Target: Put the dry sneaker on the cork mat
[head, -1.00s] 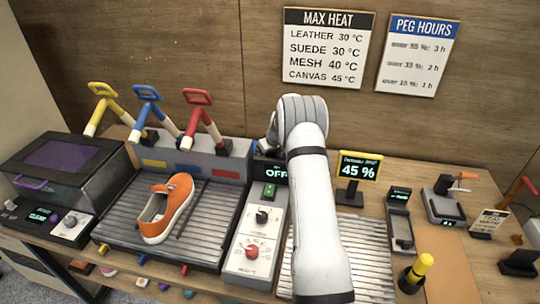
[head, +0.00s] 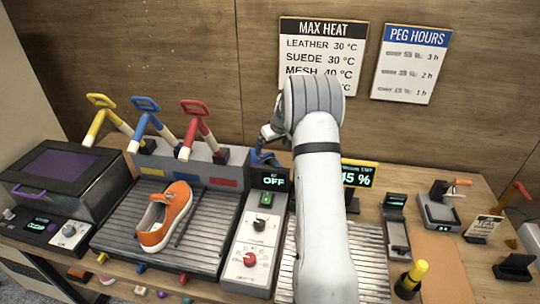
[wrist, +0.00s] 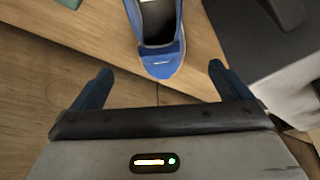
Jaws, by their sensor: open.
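An orange sneaker (head: 179,207) with a white sole lies on the left ribbed rack (head: 210,232). A blue sneaker (wrist: 161,62) stands on the wooden tabletop in the wrist view, one end towards my gripper. My gripper (wrist: 160,69) is open and empty, its two blue fingers spread to either side of that near end, which lies just beyond them. In the head view my arm hides most of that area; only a bit of blue (head: 262,157) shows behind the console. The tan cork mat (head: 445,262) lies bare at the right. No visible mark tells which sneaker is dry.
A console (head: 250,235) with dials and an OFF display stands between the left rack and a right ribbed rack (head: 372,250). A 45 % sign is partly behind my arm. A yellow-topped black post (head: 411,280) stands beside the mat. A grey block (wrist: 275,75) is right of the blue sneaker.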

